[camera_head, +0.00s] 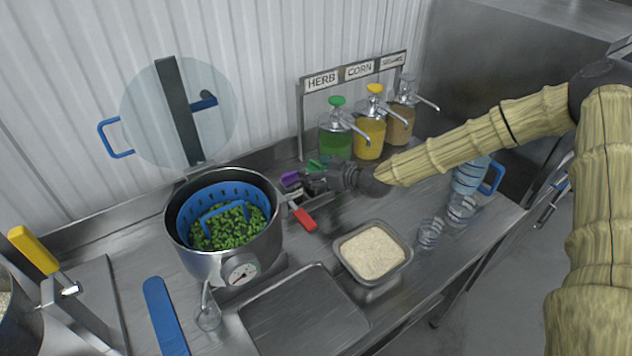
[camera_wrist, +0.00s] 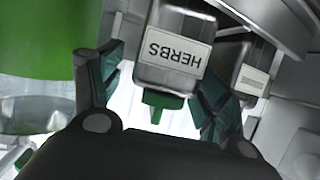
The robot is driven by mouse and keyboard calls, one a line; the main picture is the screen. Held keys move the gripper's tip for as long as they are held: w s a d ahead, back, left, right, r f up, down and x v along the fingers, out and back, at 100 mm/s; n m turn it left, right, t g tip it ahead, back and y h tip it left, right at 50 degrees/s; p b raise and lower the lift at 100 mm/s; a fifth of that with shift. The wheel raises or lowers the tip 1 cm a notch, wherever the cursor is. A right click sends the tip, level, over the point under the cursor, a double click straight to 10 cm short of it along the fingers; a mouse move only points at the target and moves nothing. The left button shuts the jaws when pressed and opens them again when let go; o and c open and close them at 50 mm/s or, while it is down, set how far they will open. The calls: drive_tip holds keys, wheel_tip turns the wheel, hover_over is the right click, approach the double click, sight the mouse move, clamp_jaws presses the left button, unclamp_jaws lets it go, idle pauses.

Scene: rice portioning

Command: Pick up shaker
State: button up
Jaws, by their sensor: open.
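A shaker with a green cap and a label reading HERBS (camera_wrist: 172,62) appears upside down in the wrist view. My gripper (camera_wrist: 160,88) is open, with one dark green finger on each side of the shaker. I cannot tell whether the fingers touch it. In the head view my gripper (camera_head: 322,181) is at the back of the counter, in front of the pump dispensers, and mostly hides the shaker. A second labelled container (camera_wrist: 250,78) stands close beside the right finger; its label is unreadable.
Pump dispensers, one green (camera_head: 335,141) and one yellow (camera_head: 370,135), stand behind my gripper. A purple-topped item (camera_head: 291,179) and a red handle (camera_head: 303,219) are close to it. A rice tray (camera_head: 346,262) and a pot with a blue basket (camera_head: 176,237) are nearer.

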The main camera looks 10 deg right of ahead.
drive_tip(key=c, duration=1.2)
drive_tip(key=shift+r, duration=0.1)
